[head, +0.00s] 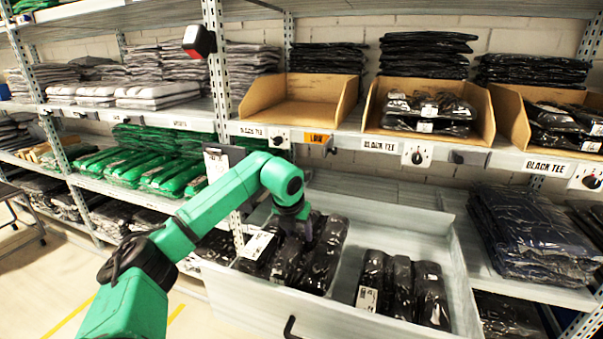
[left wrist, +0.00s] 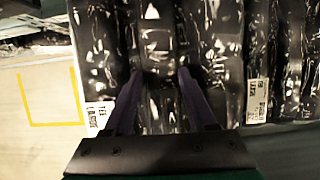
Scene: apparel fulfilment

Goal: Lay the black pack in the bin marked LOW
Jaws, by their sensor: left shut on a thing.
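The open drawer (head: 400,220) holds several black packs in clear film with white labels, in a left group and a right group. My left gripper (head: 293,215) reaches down into the left group and is shut on a black pack (left wrist: 155,25), which still sits among its neighbours. In the left wrist view its two fingers (left wrist: 160,78) straddle that pack. The orange LOW tag (head: 318,138) is on the shelf edge under an empty cardboard bin (head: 300,112). My right gripper is out of view.
Cardboard bins with black packs (head: 425,115) stand right of the empty one. A shelf upright (head: 217,70) rises left of it. The right group of packs (head: 402,290) lies in the drawer, with bare floor between the groups. Green packs (head: 150,170) fill the shelf at left.

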